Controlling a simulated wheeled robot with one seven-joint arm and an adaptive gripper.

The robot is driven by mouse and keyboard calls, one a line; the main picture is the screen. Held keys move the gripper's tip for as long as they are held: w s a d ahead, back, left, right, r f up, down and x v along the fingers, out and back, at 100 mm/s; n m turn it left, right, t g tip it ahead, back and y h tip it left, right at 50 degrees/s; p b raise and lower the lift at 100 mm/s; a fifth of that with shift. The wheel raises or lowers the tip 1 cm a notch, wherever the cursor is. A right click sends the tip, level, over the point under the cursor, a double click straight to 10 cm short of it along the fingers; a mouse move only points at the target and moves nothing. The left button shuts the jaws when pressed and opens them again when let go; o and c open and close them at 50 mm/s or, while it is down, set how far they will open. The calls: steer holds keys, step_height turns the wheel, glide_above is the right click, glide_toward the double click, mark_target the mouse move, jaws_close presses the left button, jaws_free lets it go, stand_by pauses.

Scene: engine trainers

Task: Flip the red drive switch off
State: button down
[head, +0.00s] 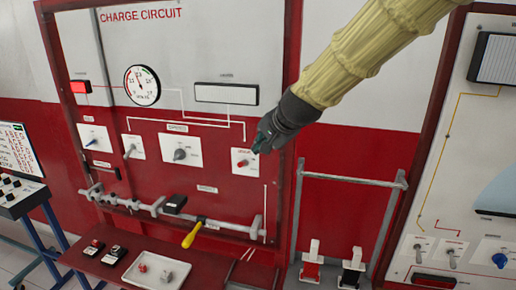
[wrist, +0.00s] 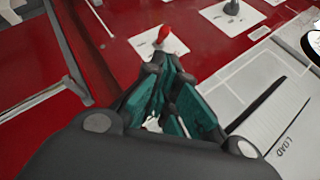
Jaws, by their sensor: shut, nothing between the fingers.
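The red drive switch (head: 241,163) is a small red-tipped lever on a white plate, at the right of the red Charge Circuit panel. In the wrist view its red lever (wrist: 164,34) stands just beyond my fingertips. My gripper (head: 261,149), dark with teal finger pads, is shut and empty beside the switch, to its upper right in the head view. In the wrist view my gripper (wrist: 166,66) appears very close to the lever; I cannot tell whether they touch. The lever's base is partly hidden by the fingers there.
A dial (head: 142,85) is above. A rail with a yellow-handled tool (head: 191,236) and a white tray (head: 157,270) are below.

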steer(key=p, duration=0.3)
glide_toward(245, 162)
steer(key=shift+x, duration=1.85)
steer(key=shift+a+f, duration=0.1)
steer(key=shift+f, duration=0.05)
